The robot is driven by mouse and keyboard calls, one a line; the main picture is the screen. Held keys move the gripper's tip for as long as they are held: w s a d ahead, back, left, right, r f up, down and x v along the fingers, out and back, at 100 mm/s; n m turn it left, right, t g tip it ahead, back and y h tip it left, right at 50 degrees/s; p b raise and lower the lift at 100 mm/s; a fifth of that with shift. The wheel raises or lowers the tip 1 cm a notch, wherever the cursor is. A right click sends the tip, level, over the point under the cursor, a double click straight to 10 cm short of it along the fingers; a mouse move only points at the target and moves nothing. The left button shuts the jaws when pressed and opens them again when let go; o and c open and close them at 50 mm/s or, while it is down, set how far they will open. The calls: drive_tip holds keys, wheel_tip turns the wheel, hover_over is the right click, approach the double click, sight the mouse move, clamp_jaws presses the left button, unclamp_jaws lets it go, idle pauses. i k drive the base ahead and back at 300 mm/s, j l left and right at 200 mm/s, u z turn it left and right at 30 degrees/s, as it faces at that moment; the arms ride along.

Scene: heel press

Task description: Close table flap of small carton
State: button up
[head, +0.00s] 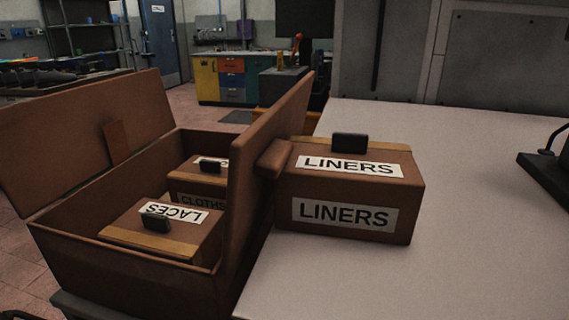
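The brown carton (120,270) stands open at the left, beside the table. Its table-side flap (262,150) stands up steeply along the table edge, leaning slightly right. A brown tab (274,160) sticks out from this flap toward the table. The opposite flap (75,135) is also raised and leans outward to the left, with a small tab (117,145) on it. Inside the carton lie a box marked LACES (165,228) and a box marked CLOTHS (197,185), partly hidden by the flap. My gripper is not in view.
A brown LINERS box (345,190) with a black knob on top stands on the pale table (450,265), right against or very close to the table-side flap and its tab. A black stand (545,165) is at the right edge. The table between is clear.

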sight(258, 155)
drive_tip(key=k+l+z, duration=0.25)
drive_tip(key=z, duration=0.2)
drive_tip(key=k+l+z, duration=0.45)
